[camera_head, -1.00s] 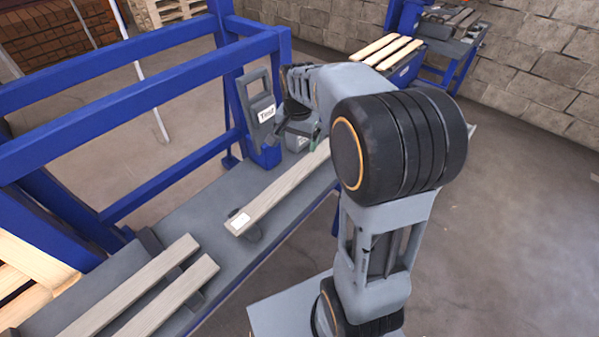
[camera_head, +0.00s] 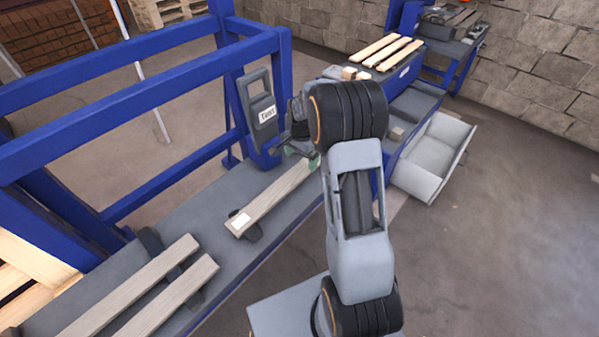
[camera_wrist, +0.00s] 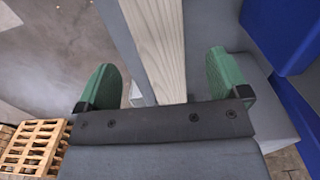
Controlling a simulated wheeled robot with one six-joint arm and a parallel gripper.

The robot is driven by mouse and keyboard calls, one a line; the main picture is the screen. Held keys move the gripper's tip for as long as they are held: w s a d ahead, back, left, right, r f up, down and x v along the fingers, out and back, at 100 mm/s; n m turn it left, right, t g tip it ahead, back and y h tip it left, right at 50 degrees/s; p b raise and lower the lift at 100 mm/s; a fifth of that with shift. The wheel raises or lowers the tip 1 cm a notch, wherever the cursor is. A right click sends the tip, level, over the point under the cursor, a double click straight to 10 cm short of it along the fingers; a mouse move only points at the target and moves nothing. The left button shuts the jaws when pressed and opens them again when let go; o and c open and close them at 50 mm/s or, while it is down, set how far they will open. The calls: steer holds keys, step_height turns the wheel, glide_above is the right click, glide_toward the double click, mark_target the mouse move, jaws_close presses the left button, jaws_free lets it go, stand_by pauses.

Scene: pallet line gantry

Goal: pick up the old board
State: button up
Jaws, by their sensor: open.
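A pale greyish wooden board (camera_head: 270,200) with a white label at its near end lies on the grey bench, resting on dark supports; I take it as the old board. Its far end is hidden behind my arm. My gripper (camera_head: 301,152) is over that far part, beside the grey "Test" device (camera_head: 262,112). In the wrist view the board (camera_wrist: 158,45) runs between the two green fingers of my gripper (camera_wrist: 161,65). The fingers are apart, with a gap on each side of the wood. I cannot tell how far above the board they are.
Two more boards (camera_head: 150,290) lie at the near left of the bench (camera_head: 195,215). A blue frame (camera_head: 140,100) stands along its left side. Several pale slats (camera_head: 385,50) lie farther back. A light grey bin (camera_head: 430,160) is at the right, with open floor beyond.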

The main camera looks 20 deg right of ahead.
mark_target(301, 169)
steer(key=shift+s+f+p, duration=0.1)
steer(key=shift+f+p, duration=0.4)
steer(key=shift+f, duration=2.15)
steer(key=c, duration=1.3)
steer(key=shift+o, duration=0.2)
steer(key=shift+r, duration=0.1)
